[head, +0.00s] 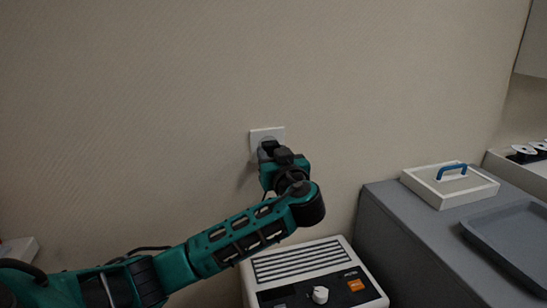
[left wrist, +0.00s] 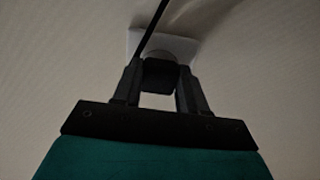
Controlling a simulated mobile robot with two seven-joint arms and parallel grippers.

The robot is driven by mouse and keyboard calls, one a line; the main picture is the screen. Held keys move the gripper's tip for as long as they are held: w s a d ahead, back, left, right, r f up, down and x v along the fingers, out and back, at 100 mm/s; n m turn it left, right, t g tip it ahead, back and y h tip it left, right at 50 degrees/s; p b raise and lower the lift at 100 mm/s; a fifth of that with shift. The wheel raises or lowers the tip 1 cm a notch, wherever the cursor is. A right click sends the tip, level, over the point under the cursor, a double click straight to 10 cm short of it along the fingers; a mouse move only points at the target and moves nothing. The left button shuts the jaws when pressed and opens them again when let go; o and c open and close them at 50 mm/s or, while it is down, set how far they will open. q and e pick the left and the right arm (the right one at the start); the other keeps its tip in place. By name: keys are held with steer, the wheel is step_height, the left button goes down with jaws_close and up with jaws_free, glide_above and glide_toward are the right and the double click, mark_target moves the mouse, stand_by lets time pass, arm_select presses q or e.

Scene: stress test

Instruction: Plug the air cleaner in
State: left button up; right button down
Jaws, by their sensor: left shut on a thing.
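A white wall socket (head: 267,133) is on the beige wall, and it also shows in the left wrist view (left wrist: 184,47). My left gripper (head: 267,150) is right in front of it, shut on a dark plug (left wrist: 159,75) with a black cord (left wrist: 152,27) running up from it. The plug is at the socket's face; I cannot tell how deep it sits, as the gripper hides the contact. The air cleaner (head: 302,262), white with a slatted grille, a white knob and an orange label, stands below and right of the gripper. My right gripper is not in view.
A grey cabinet (head: 400,240) stands right of the air cleaner. On it are a white box with a blue handle (head: 447,187) and a grey tray (head: 515,238). A light-coloured holder with dark and white round items (head: 528,154) is at the far right. The wall around the socket is bare.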

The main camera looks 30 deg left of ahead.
arm_select(q)
steer(key=shift+w+a, duration=0.1)
steer(key=shift+a, duration=0.05)
steer(key=o, duration=1.1)
steer(key=p+v, duration=0.1)
steer(key=v, duration=1.1)
steer(key=shift+s+d, duration=0.3)
